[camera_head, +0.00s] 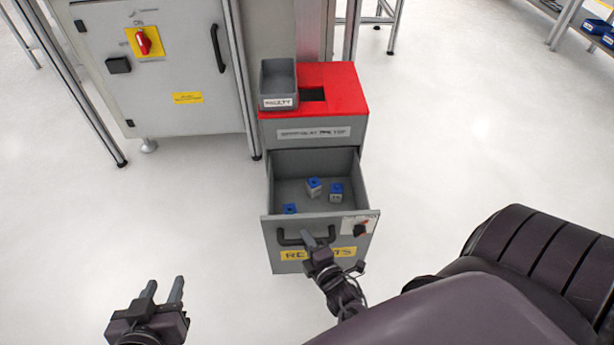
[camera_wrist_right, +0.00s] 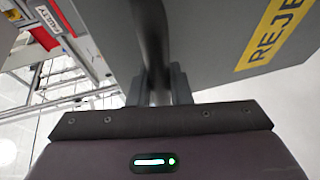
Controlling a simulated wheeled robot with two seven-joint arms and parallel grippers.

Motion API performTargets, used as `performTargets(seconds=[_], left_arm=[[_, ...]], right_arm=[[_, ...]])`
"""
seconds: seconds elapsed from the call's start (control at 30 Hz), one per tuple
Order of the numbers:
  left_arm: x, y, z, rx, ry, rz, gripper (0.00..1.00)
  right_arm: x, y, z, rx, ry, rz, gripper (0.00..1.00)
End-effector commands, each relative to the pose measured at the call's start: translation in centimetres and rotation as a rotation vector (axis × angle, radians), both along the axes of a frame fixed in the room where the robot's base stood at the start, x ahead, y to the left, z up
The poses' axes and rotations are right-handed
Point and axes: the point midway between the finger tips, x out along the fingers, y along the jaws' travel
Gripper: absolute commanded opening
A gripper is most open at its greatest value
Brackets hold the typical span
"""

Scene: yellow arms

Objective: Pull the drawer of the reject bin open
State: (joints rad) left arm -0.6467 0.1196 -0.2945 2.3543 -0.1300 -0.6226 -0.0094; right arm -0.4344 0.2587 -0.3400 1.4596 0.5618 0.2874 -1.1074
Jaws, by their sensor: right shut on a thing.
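The reject bin (camera_head: 357,136) is a grey cabinet with a red top in the head view. Its drawer (camera_head: 366,207) stands pulled out, with several small blue-and-grey parts (camera_head: 336,192) lying inside. The black handle (camera_head: 290,241) is on the drawer front, above a yellow "REJECTS" label. My right gripper (camera_head: 312,241) is at the handle. In the right wrist view its fingers (camera_wrist_right: 160,88) are shut around the dark handle bar (camera_wrist_right: 153,45). My left gripper (camera_head: 165,290) is open and empty over the floor, left of the drawer.
A grey tray (camera_head: 264,85) marked "FAULTY" sits on the bin's red top. A control cabinet (camera_head: 178,103) with a red switch stands behind to the left, with metal posts beside it. A shelf (camera_head: 575,25) is at the far right. The floor around the drawer is clear.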

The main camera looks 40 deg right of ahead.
Motion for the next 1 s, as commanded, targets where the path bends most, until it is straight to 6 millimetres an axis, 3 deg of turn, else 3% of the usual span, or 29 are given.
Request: performTargets(seconds=[0.4, 0.43, 0.57, 0.93, 1.0], left_arm=[[-0.20, 0.04, -0.36, 0.007, 0.016, -0.002, 0.36], [-0.20, 0.04, -0.35, 0.007, 0.016, -0.002, 0.36], [-0.20, 0.04, -0.33, 0.007, 0.016, -0.002, 0.36], [-0.24, 0.04, -0.30, 0.009, 0.020, -0.002, 0.36], [-0.79, 0.16, -1.12, 0.024, 0.060, -0.005, 0.36]], right_arm=[[-0.17, 0.05, -0.11, -0.001, 0.002, 0.000, 0.00], [-0.17, 0.05, -0.11, -0.001, 0.002, 0.000, 0.22], [-0.15, 0.04, -0.08, -0.001, 0.002, 0.000, 0.39], [-0.36, 0.09, 0.04, 0.000, 0.001, 0.000, 0.40], [-0.74, 0.13, 0.12, 0.000, 0.002, 0.000, 0.40]])
